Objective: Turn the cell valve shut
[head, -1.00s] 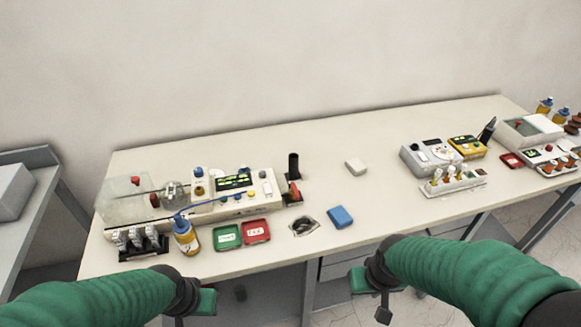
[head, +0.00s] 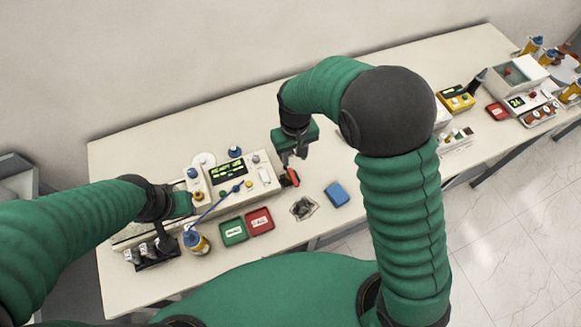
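The bench instrument (head: 222,190) is a pale unit with a dark green-lit display (head: 228,171), blue knobs and a red handle (head: 291,178) at its right end. I cannot tell for sure which fitting is the cell valve. My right gripper (head: 292,159) points down just above the red handle, its grey fingers apart with nothing seen between them. The black post there is hidden behind it. My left gripper (head: 188,204) is over the instrument's left part, close to a blue knob (head: 192,173). Its fingers are too hidden to read. My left arm covers most of the clear box.
A green tray (head: 233,231) and a red tray (head: 260,221) lie in front of the instrument. A blue block (head: 337,194) lies right of a dark round fitting (head: 303,208).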

